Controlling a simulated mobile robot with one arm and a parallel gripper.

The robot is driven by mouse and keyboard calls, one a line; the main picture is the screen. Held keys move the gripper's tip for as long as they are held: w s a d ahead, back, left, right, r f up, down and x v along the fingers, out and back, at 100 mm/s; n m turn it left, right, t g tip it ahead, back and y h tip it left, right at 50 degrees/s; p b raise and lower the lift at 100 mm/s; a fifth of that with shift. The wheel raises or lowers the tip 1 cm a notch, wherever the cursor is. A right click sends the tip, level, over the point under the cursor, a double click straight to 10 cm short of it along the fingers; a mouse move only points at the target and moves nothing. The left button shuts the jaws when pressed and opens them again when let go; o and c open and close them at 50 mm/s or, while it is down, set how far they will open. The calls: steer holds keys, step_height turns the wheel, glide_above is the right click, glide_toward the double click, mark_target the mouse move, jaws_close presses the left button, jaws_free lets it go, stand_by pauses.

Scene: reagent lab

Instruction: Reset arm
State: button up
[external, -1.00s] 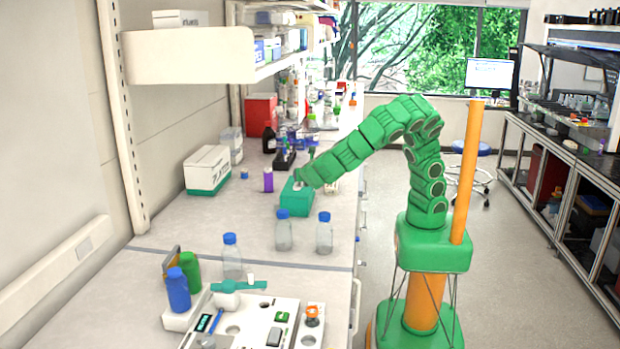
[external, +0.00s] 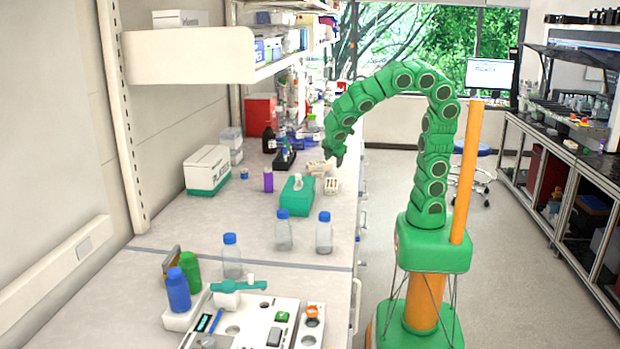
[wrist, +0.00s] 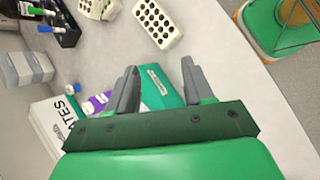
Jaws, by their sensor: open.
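My green segmented arm arches up over the bench's right edge. My gripper (external: 336,156) hangs pointing down above the bench, near its edge. In the wrist view my gripper (wrist: 160,92) has its two grey fingers spread apart with nothing held between them. The green tissue box (external: 297,198) stands on the bench below and to the left of my gripper; part of the box (wrist: 160,88) shows between and behind the fingers in the wrist view.
A white perforated rack (wrist: 158,24) sits near the bench edge. A white carton (external: 208,170), a purple bottle (external: 268,180) and clear bottles with blue caps (external: 324,235) stand on the bench. A shelf (external: 190,58) overhangs the left side. The aisle floor at right is open.

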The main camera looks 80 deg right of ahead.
steer(key=s+a+m+g+y, duration=0.1)
steer(key=s+m, duration=0.4)
steer(key=s, duration=0.6)
steer(key=s+a+f+m+g+y, duration=0.1)
steer(key=s+m+y, duration=0.4)
steer(key=s, duration=0.6)
steer(key=shift+s+a+f+m+g+y, duration=0.15)
steer(key=shift+a+f+m+g+y, duration=0.25)
steer(key=shift+a, duration=0.5)
steer(key=shift+r, duration=0.1)
